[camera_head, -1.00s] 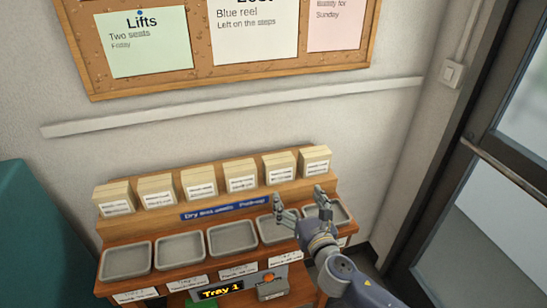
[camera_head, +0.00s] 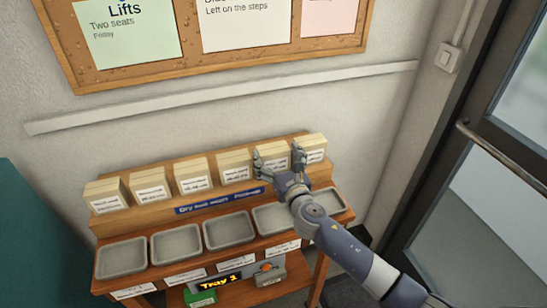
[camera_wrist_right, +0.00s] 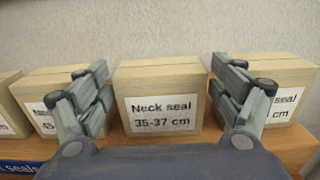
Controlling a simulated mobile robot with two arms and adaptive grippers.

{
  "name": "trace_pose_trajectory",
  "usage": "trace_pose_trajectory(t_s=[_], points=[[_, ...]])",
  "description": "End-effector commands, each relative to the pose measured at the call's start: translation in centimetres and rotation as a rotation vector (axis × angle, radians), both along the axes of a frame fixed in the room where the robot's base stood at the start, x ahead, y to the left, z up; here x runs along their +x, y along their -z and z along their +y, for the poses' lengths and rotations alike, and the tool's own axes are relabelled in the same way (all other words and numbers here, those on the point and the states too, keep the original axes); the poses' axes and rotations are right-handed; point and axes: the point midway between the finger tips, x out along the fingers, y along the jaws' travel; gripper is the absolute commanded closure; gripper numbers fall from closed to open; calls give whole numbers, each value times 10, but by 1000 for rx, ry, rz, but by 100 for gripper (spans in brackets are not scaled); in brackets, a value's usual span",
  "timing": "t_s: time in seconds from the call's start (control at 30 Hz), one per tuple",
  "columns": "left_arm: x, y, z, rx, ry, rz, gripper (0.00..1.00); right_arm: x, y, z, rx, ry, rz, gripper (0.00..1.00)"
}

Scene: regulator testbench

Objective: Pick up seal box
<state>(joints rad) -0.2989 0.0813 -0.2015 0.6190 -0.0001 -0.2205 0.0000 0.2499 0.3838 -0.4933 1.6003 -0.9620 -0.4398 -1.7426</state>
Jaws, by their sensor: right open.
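Several tan seal boxes with white labels stand in a row on the upper wooden shelf. My right gripper (camera_head: 278,152) is open at the second box from the right (camera_head: 273,151), one finger toward each side of it. In the right wrist view, the box reading "Neck seal 35-37 cm" (camera_wrist_right: 160,82) stands between the spread fingers of my right gripper (camera_wrist_right: 159,68). Gaps show between the fingers and the box. Neighbouring boxes (camera_wrist_right: 60,82) (camera_wrist_right: 275,78) are partly covered by the fingers. My left gripper is not in view.
Several empty grey trays (camera_head: 175,243) sit on the lower step, below a blue sign (camera_head: 205,202). A "Tray" display (camera_head: 214,284) is underneath. The wall is close behind the boxes. A glazed door with a bar handle (camera_head: 500,160) is at the right.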

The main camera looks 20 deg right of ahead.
Motion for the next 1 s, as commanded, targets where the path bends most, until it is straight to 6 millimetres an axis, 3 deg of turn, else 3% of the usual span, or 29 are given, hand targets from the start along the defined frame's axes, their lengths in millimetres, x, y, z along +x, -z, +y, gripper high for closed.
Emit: trace_pose_trajectory(t_s=[0.2, 0.5, 0.67, 1.0], points=[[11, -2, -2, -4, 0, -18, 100, 22, 0, 1, 0, 0, 0, 13], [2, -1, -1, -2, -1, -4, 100, 25, 0, 1, 0, 0, 0, 13], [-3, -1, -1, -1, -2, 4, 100, 24, 0, 1, 0, 0, 0, 50], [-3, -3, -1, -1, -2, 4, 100, 25, -3, 1, -1, 0, -2, 50]])
